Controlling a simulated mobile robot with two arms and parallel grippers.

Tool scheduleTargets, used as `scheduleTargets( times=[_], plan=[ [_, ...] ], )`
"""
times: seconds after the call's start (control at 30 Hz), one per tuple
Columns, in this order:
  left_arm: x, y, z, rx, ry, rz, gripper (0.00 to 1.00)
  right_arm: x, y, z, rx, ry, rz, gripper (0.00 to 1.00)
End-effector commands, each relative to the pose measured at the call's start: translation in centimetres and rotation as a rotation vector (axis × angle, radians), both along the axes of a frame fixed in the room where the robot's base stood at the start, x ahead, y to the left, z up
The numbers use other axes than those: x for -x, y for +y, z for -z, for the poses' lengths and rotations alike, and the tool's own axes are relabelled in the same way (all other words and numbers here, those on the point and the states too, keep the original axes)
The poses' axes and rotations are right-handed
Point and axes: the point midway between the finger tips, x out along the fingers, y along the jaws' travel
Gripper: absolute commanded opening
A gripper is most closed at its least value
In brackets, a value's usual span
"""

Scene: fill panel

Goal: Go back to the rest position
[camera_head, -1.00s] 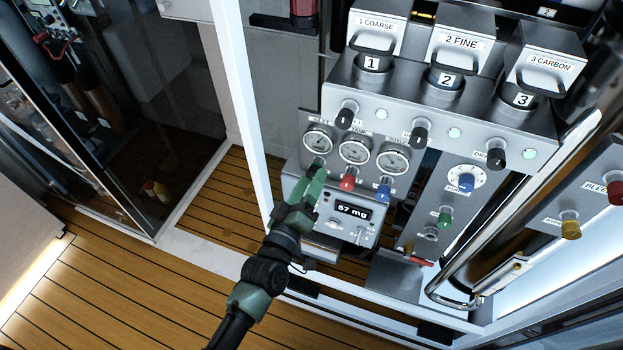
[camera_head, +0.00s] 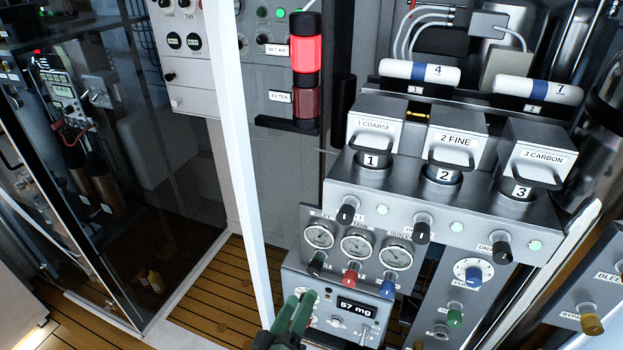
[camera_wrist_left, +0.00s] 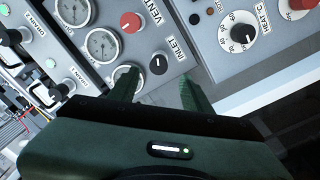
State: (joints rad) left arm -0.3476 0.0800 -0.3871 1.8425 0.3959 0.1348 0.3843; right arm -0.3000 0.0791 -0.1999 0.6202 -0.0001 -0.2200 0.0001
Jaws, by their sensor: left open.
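My left gripper (camera_head: 300,298) is at the bottom middle of the head view, in front of the lower left of the fill panel. Its two green fingers are apart with nothing between them. In the left wrist view the open gripper (camera_wrist_left: 160,78) points at the panel, with the black INLET knob (camera_wrist_left: 158,63) beyond the gap. The fingertips look apart from this knob, which also shows in the head view (camera_head: 316,263). My right gripper is not in view.
Numbered filter housings (camera_head: 455,145) stand above. A white post (camera_head: 236,150) rises on the left, beside a glass-fronted cabinet (camera_head: 100,150). Wooden floor lies below.

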Motion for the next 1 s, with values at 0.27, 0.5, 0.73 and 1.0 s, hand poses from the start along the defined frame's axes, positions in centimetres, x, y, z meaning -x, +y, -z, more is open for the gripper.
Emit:
scheduleTargets(
  times=[0.27,0.5,0.73,1.0],
  plan=[
    [0.7,0.7,8.2,-0.150,0.128,0.012,0.49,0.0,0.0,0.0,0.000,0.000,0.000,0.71],
    [6.2,4.2,25.2,-0.472,0.421,0.079,0.49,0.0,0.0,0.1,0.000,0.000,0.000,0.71],
    [16.4,9.5,38.6,-0.746,0.717,0.199,0.49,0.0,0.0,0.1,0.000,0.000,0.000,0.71],
    [31.3,16.0,47.8,-0.981,1.040,0.393,0.49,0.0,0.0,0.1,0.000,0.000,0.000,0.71]
  ],
)
